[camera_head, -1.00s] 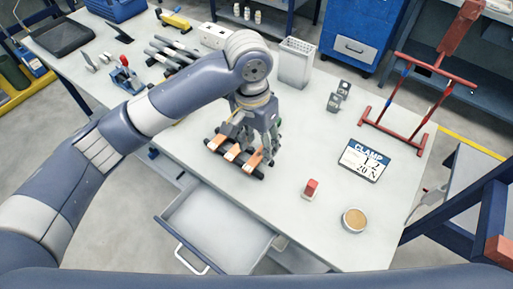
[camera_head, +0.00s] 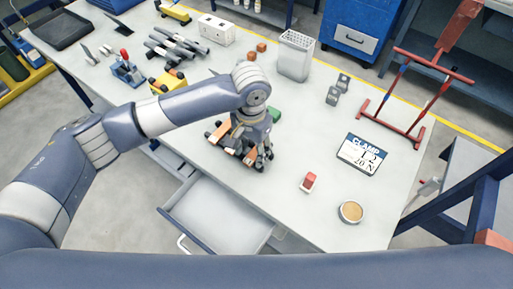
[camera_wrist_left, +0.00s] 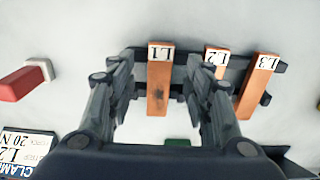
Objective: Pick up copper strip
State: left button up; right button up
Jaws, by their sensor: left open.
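Three copper strips lie side by side on a dark rack (camera_wrist_left: 232,62) on the bench. In the left wrist view they carry white labels: strip L1 (camera_wrist_left: 160,85), strip L2 (camera_wrist_left: 222,68), partly hidden by a finger, and strip L3 (camera_wrist_left: 258,88). My left gripper (camera_head: 250,152) is over the rack in the head view and covers part of it. In the left wrist view the open fingers of my left gripper (camera_wrist_left: 162,68) stand on either side of strip L1, with a gap visible on both sides. My right gripper is not in view.
A CLAMP card (camera_head: 362,154), a red-and-white block (camera_head: 309,182) and a round tan-topped dish (camera_head: 350,212) lie to the right on the bench. A red stand (camera_head: 415,95) is farther right. An open drawer (camera_head: 215,215) juts out in front. A white perforated bin (camera_head: 295,55) stands behind.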

pick_arm(q)
jog(key=shift+f, duration=0.6)
grip_shut()
jog(key=shift+r, duration=0.1)
